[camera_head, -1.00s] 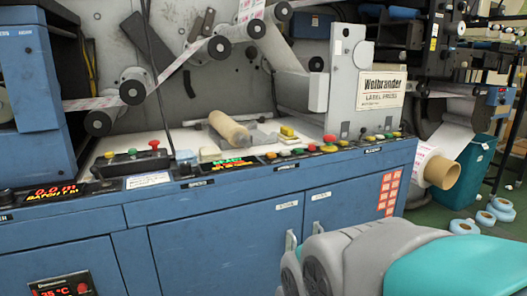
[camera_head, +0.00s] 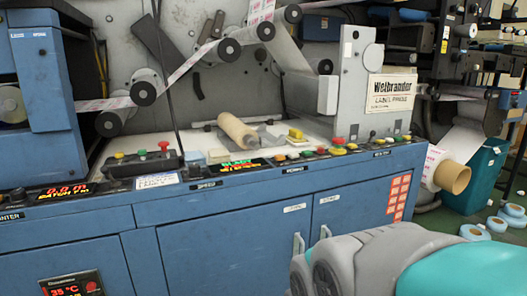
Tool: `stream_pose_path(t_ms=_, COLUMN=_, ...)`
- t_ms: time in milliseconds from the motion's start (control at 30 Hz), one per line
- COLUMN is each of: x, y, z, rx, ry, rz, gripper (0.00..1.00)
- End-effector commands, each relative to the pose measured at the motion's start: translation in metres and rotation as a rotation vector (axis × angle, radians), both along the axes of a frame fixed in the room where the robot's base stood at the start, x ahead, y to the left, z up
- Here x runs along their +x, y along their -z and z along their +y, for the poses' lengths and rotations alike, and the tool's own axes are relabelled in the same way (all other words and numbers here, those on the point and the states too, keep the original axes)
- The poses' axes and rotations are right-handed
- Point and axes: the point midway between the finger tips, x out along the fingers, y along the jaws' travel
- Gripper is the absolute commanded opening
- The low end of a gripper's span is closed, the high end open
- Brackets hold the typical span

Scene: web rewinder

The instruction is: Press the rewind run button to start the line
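The control ledge (camera_head: 225,184) of a blue machine runs across the middle of the view. A row of buttons sits on its right half, above a small label (camera_head: 294,170) that seems to read "REWIND". Which one is the run button is too small to read. A grey and teal part of my arm fills the lower right corner, in front of the cabinet. My gripper is not in view.
A separate black box (camera_head: 142,165) with yellow, green and red buttons stands farther left. A brown roller (camera_head: 237,131) lies behind the ledge. A lit display (camera_head: 240,164) sits left of the row. Cabinet doors with handles (camera_head: 298,246) are below. A teal bin (camera_head: 474,180) stands right.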

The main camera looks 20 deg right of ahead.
Motion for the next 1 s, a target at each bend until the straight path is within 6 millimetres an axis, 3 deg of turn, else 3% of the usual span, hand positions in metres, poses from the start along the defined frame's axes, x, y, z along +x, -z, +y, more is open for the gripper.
stream_pose_path(t_ms=67, x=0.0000, y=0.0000, z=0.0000, rx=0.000, ry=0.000, rz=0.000, gripper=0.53)
stream_pose_path(t_ms=533, x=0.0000, y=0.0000, z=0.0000, rx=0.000, ry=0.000, rz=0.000, gripper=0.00)
stream_pose_path(t_ms=1000, x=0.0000, y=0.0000, z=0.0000, rx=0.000, ry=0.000, rz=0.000, gripper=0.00)
